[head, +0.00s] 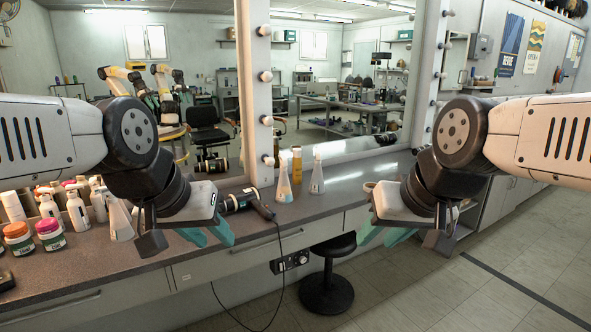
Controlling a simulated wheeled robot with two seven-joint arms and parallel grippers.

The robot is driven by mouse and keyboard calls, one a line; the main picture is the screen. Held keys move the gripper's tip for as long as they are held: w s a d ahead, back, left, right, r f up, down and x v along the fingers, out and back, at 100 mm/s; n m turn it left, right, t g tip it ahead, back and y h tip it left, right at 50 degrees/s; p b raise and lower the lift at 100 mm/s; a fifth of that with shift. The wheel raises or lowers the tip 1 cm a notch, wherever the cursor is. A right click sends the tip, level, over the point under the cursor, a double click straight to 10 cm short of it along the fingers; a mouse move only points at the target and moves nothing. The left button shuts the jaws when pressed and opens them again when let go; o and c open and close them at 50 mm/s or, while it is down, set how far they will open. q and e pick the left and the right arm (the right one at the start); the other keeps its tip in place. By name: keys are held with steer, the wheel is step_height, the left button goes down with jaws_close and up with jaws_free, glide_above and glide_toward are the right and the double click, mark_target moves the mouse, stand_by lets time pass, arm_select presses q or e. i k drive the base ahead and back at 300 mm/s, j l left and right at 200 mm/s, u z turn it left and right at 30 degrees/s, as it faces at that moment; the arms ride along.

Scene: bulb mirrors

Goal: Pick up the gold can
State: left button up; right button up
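The gold can (297,164) is a slim, upright yellow-gold cylinder on the grey counter, close to the mirror. My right gripper (404,238) is to the right of the can and nearer to me, also open and empty. Both grippers are apart from the can.
A black hair dryer (246,204) with a dangling cord lies left of the flasks. Several bottles and jars, such as a pink-lidded jar (50,235), crowd the counter's left end. A tan cup-like thing (369,187) is right of the flasks. A black stool (328,288) stands below the counter.

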mark_target(297, 164)
steer(key=i+l+u, duration=0.1)
steer(key=u, duration=0.4)
steer(key=i+l+u, duration=0.25)
steer(key=u, duration=0.2)
steer(key=i+l+u, duration=0.1)
steer(key=i+l, duration=0.25)
steer(key=l, duration=0.25)
steer(key=i+l+u, duration=0.25)
steer(key=l, duration=0.4)
steer(key=i+l+u, duration=0.1)
steer(key=i+l, duration=0.3)
steer(key=l, duration=0.3)
steer(key=i+l, duration=0.25)
steer(key=l, duration=0.3)
steer(key=u, duration=0.05)
